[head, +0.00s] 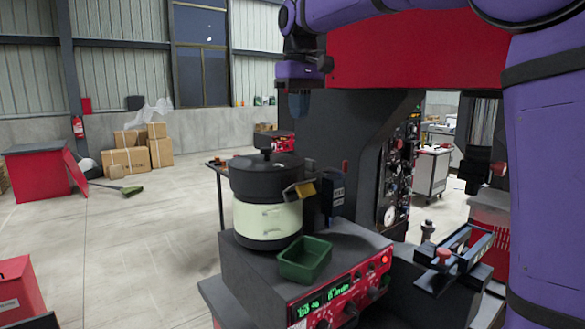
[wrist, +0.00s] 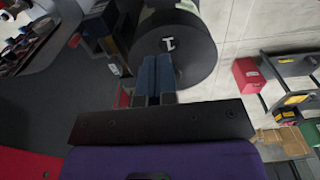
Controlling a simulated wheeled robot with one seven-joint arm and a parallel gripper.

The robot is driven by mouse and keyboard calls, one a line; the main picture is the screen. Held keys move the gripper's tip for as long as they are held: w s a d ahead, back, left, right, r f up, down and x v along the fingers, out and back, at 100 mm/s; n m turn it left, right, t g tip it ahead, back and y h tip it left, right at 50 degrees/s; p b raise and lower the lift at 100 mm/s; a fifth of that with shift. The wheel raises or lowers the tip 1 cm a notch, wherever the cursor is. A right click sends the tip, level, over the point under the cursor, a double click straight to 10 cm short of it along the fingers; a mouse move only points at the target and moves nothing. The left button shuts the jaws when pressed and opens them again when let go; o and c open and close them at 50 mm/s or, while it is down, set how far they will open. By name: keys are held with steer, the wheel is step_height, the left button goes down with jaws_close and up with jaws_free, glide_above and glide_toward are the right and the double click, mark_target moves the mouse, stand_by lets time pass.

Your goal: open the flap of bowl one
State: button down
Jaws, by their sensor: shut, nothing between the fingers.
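Bowl one (head: 264,178) is a dark round bowl with a knobbed lid on a cream base, standing on a grey control cabinet. A white "1" marks the dark bowl (wrist: 190,62) in the wrist view. A small yellow piece (head: 306,189) on a grey bracket sits at the bowl's right side; it may be the flap, and I cannot tell its state. My gripper (head: 298,112) is shut and empty, pointing down, and appears above the bowl in the head view. Its blue fingers (wrist: 153,72) overlap the bowl's edge in the wrist view; contact cannot be told.
A green tray (head: 305,258) sits on the cabinet in front of the bowl. A dark box (head: 333,197) stands right of the bowl. A black machine with gauges (head: 397,175) rises further right. Cardboard boxes (head: 126,160) stand far back left. The floor left of the cabinet is open.

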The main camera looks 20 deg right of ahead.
glide_above(305, 182)
steer(key=w, duration=0.4)
steer(key=f, duration=1)
steer(key=shift+s+a+f, duration=0.1)
steer(key=shift+s+a, duration=0.05)
steer(key=shift+s, duration=0.05)
steer(key=shift+s+d+f, duration=0.25)
steer(key=shift+s+f, duration=0.7)
steer(key=shift+f, duration=0.2)
steer(key=shift+s+d+f, duration=0.1)
steer(key=shift+s+f, duration=0.1)
steer(key=shift+f, duration=0.1)
steer(key=shift+s, duration=0.1)
